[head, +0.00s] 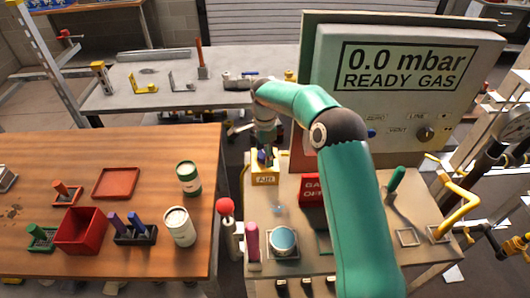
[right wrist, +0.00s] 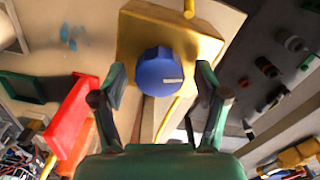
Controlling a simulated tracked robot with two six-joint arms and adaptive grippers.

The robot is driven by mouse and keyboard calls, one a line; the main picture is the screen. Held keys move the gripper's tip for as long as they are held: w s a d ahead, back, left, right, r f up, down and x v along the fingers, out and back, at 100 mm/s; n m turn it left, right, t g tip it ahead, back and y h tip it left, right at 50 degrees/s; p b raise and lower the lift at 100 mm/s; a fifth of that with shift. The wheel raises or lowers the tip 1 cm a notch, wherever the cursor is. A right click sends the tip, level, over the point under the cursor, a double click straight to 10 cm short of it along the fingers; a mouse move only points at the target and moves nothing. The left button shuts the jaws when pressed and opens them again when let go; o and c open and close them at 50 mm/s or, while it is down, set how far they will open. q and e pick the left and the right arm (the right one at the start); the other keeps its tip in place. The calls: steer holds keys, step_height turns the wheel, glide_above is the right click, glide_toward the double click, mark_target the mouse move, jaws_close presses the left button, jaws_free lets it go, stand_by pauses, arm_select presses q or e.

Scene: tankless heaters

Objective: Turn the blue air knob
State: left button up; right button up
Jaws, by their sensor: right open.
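The blue air knob (right wrist: 157,73) shows in the right wrist view on the face of a yellow block (right wrist: 193,45). Its white mark points to the right in that view. My right gripper (right wrist: 160,84) is open, with one finger on each side of the knob and a visible gap to it on both sides. In the head view the yellow block labelled AIR (head: 265,180) stands at the back left of the bench, and my right gripper (head: 264,140) is just above and behind it. My left gripper is not in view.
A red GAS OFF block (head: 312,190) stands right of the AIR block. A red-balled lever (head: 226,207) stands at the bench's left edge. The display panel (head: 408,85) rises behind my right arm. A wooden table (head: 120,160) with trays and cans is on the left.

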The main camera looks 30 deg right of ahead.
steer(key=shift+c, duration=0.4)
steer(key=c, duration=1.1)
